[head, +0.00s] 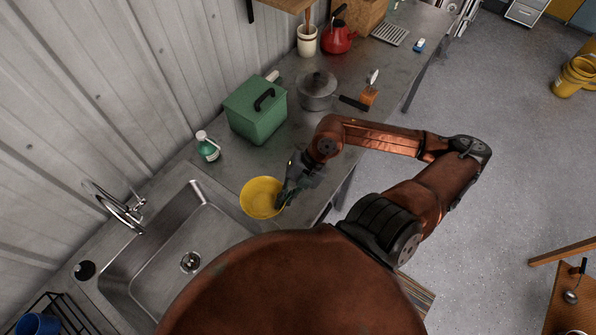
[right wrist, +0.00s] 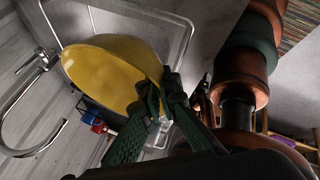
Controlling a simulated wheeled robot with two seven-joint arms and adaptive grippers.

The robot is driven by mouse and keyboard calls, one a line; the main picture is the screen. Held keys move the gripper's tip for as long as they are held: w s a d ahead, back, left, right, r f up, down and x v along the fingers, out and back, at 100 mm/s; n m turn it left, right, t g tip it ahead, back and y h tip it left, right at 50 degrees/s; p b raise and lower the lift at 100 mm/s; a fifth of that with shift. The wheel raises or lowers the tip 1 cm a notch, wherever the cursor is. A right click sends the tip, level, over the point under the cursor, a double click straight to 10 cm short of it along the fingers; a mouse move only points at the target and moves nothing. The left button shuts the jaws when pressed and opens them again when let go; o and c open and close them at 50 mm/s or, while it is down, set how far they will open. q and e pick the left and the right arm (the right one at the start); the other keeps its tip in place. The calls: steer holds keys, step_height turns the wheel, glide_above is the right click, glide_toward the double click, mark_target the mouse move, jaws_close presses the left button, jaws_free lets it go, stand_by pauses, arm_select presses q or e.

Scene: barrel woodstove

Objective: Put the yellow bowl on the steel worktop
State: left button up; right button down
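The yellow bowl (head: 262,199) is at the near end of the steel worktop (head: 306,117), just right of the sink, in the head view. My right gripper (head: 284,193) is at the bowl's right side, its fingers closed on the rim. In the right wrist view the bowl (right wrist: 112,72) is large and tilted in the picture, with its rim between the fingertips (right wrist: 158,92). I cannot tell whether the bowl's base touches the worktop. My left gripper is not in view.
The sink (head: 160,259) with its faucet (head: 122,207) lies left of the bowl. A green box (head: 254,112), a soap bottle (head: 207,146), a lidded saucepan (head: 317,90) and an orange block (head: 368,95) stand farther along. Bare worktop lies between bowl and box.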

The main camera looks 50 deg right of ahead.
steer(key=shift+d, duration=0.25)
steer(key=w+d+f, duration=0.2)
steer(key=d+f, duration=0.1)
steer(key=w+d+f+p, duration=0.1)
steer(key=w+d+f, duration=0.1)
steer(key=d, duration=0.2)
steer(key=w+d+f, duration=0.2)
steer(key=d+f, duration=0.1)
steer(key=d, duration=0.1)
steer(key=shift+w+d+f+p, duration=0.1)
steer(key=shift+w+f+p, duration=0.15)
steer(key=shift+f+p, duration=0.15)
steer(key=shift+w+d+f, duration=0.25)
steer(key=shift+d+f, duration=0.2)
steer(key=shift+f, duration=0.2)
steer(key=shift+f+p, duration=0.45)
steer(key=shift+f, duration=0.95)
steer(key=c, duration=2.2)
jaws_free()
steer(key=shift+s, duration=0.1)
steer(key=shift+o, duration=0.2)
